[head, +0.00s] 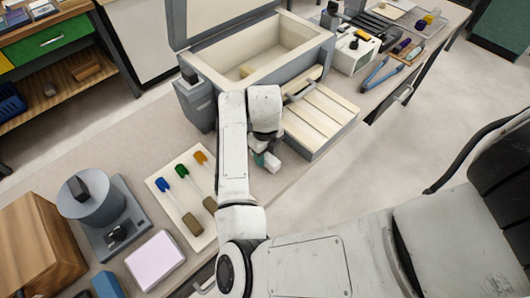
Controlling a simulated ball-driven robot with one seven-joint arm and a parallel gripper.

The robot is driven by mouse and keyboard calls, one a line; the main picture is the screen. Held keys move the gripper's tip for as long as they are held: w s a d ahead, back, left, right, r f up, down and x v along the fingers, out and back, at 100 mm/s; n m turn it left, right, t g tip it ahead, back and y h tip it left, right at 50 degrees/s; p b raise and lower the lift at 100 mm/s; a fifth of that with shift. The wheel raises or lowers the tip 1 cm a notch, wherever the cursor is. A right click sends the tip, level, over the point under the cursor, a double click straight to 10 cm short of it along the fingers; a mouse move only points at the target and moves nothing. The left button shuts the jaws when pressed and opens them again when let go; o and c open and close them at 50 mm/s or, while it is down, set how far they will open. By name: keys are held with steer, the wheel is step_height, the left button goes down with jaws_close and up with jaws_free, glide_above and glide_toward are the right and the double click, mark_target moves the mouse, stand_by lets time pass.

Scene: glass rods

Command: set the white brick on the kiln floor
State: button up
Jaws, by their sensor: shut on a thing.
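The kiln (207,72) stands open at the back centre, its pale inner walls showing. Part of its floor shows, with a small tan piece (248,70) at the left end inside. My gripper (264,157) is low in front of the kiln, left of a slatted cream panel, and outside the chamber. It is shut on a small whitish block, which looks like the white brick (273,164). My arm hides most of the jaws, so the grip shows poorly.
The slatted panel (318,112) with a handle lies against the kiln's front. A white tray (168,202) with blue, green and orange-tipped rods is left of my arm. A grey round device (92,203) and pale pad (155,260) stand further left. Tools lie at back right.

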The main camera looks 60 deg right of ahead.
steer(key=shift+f, duration=0.1)
steer(key=shift+f, duration=0.15)
steer(key=o, duration=1.1)
steer(key=shift+o, duration=0.2)
